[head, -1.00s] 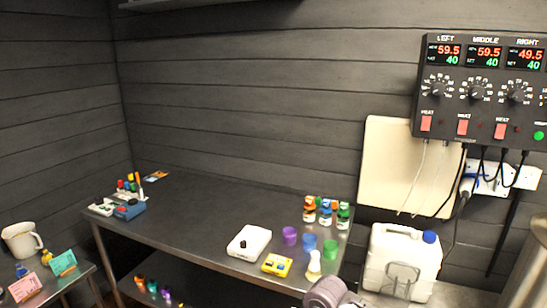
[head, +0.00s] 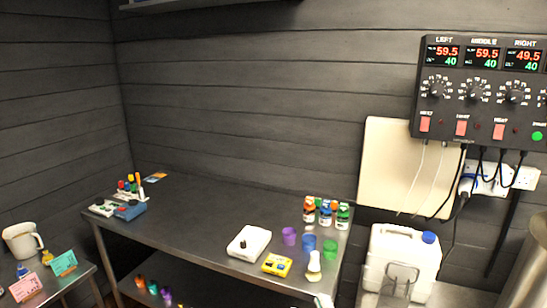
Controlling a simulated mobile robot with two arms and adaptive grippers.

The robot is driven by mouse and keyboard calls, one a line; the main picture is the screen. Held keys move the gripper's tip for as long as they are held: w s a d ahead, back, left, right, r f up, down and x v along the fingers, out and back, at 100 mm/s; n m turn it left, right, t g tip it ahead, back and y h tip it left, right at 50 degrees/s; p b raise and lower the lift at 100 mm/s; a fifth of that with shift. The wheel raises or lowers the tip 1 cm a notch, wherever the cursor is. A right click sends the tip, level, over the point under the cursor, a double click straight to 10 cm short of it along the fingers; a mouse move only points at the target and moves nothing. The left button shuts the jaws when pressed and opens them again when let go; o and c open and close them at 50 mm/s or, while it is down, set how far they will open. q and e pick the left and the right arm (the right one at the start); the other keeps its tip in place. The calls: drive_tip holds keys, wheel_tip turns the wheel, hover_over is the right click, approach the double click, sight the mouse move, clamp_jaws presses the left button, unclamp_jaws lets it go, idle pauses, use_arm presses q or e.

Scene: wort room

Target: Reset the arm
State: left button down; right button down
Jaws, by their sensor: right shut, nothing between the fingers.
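My right gripper (head: 322,301) barely shows at the bottom edge of the head view, just in front of the steel table's right front corner. Only a small pale tip is in the picture; it is shut with nothing in it. The rest of my right arm is out of the frame. My left gripper is not in view.
The steel table (head: 200,220) carries a white scale (head: 249,242), a yellow device (head: 276,265), coloured cups (head: 309,241), several bottles (head: 326,212) and a blue rack (head: 130,210). A white canister (head: 398,255) stands to the right. The table's middle is clear.

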drive_tip(key=s+d+f+m+g+h, duration=0.4)
drive_tip(key=s+d+f+m+g, duration=0.45)
drive_tip(key=f, duration=0.45)
drive_tip(key=s+d+f+m+g+y, duration=0.1)
drive_tip(key=s+f+m+g, duration=0.2)
drive_tip(key=s, duration=0.5)
drive_tip(key=s+d+f+m+g, duration=0.1)
drive_tip(key=s+f+g, duration=0.35)
drive_tip(key=s, duration=0.45)
wheel_tip(320, 180, down, 27)
drive_tip(key=s+b, duration=0.1)
drive_tip(key=b, duration=0.1)
drive_tip(key=s+d+f+g+b, duration=0.1)
drive_tip(key=s+d+f, duration=0.1)
drive_tip(key=s+f, duration=1.4)
drive_tip(key=shift+s+d+f+n+g, duration=0.3)
drive_tip(key=shift+s+d+f+n, duration=0.15)
drive_tip(key=shift+f, duration=0.5)
